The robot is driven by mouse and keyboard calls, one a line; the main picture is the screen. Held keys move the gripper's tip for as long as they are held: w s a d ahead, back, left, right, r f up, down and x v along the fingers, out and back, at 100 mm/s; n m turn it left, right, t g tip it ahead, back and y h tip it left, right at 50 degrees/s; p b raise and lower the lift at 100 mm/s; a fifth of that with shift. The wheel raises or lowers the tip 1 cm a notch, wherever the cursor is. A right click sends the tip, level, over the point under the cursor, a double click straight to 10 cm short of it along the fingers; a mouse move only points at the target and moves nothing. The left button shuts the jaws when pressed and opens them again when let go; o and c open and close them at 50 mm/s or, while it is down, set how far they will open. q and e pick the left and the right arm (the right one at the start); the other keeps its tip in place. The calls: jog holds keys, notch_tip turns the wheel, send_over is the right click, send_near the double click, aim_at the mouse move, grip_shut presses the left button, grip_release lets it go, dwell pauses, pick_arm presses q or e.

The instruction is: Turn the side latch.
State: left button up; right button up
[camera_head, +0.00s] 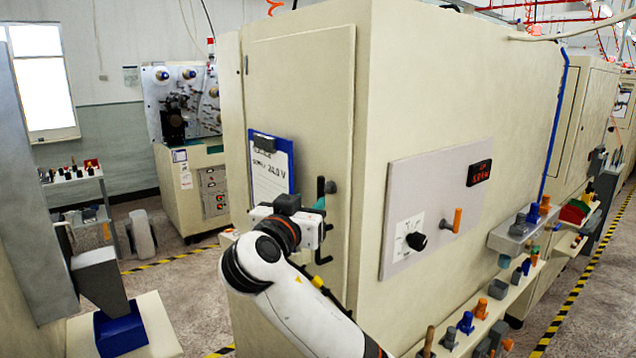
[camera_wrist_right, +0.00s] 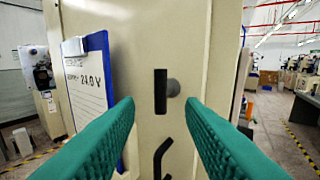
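My right gripper (camera_head: 319,205) is in front of the door, partly hiding the latch's lower part. In the right wrist view its two green fingers (camera_wrist_right: 160,104) are wide apart with nothing gripped. My left gripper is not in view.
A blue clipboard (camera_head: 270,168) with a white sheet is on the door left of the latch. The cabinet's side has a panel with a black dial (camera_head: 416,241) and an orange lever (camera_head: 457,220). A ledge with several coloured spindles (camera_head: 497,288) runs along the lower right.

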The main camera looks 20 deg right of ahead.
aim_at(319, 192)
jog(key=p+x, duration=0.2)
jog(key=x, duration=0.3)
jog(key=shift+w+d+r, duration=0.15)
jog(key=shift+w+d, duration=0.15)
jog(key=shift+d, duration=0.05)
jog(key=shift+w+d+p, duration=0.25)
jog(key=shift+w+p, duration=0.05)
jog(key=shift+w, duration=0.15)
grip_shut()
jog(key=shift+f, duration=0.2)
